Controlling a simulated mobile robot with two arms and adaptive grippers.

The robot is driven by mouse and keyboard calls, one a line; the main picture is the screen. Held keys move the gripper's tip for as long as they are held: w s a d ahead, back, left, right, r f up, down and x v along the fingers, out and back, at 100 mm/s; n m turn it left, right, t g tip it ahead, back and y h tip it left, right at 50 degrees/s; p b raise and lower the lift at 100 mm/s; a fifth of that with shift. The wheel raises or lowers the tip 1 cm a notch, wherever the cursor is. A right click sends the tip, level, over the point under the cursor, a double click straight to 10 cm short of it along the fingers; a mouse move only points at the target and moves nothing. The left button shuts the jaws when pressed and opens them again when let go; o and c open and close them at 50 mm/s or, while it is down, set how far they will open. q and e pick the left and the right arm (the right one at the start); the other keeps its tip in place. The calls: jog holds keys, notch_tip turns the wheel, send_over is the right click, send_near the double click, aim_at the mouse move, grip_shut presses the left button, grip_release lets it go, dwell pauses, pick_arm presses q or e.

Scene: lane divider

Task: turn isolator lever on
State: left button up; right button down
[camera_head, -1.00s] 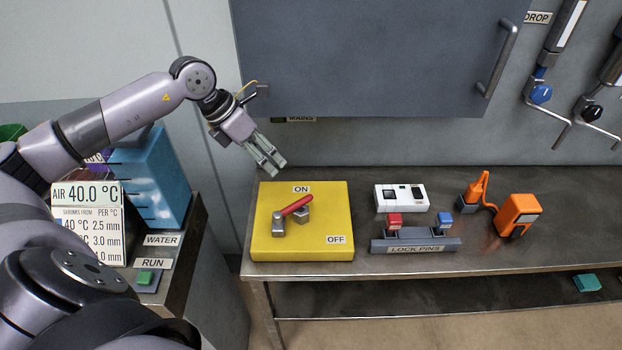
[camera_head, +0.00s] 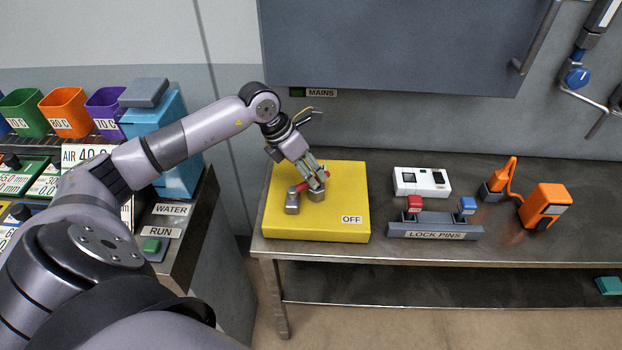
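The isolator is a yellow box (camera_head: 335,220) on the steel bench, with a grey pivot block (camera_head: 292,204) and a short grey post (camera_head: 317,195) on top. Its red lever (camera_head: 302,187) slants from the pivot block up and to the right, and is partly hidden by my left gripper. The OFF label (camera_head: 352,219) shows at the box's lower right; the ON label is hidden. My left gripper (camera_head: 315,182) points down at the lever, with its fingers at the red handle. I cannot tell whether they are closed on it. My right gripper is out of view.
Right of the box are a white device (camera_head: 421,182), a LOCK PINS rack (camera_head: 436,230) and an orange device (camera_head: 545,206). A grey cabinet door (camera_head: 390,45) hangs above. Coloured bins (camera_head: 65,110) and a blue container (camera_head: 178,185) stand at left.

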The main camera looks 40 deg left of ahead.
pick_arm(q)
jog(key=shift+w+d+f, duration=0.2)
jog(key=shift+w+f, duration=0.05)
jog(key=shift+f, duration=0.4)
jog(key=shift+c, duration=0.5)
grip_shut()
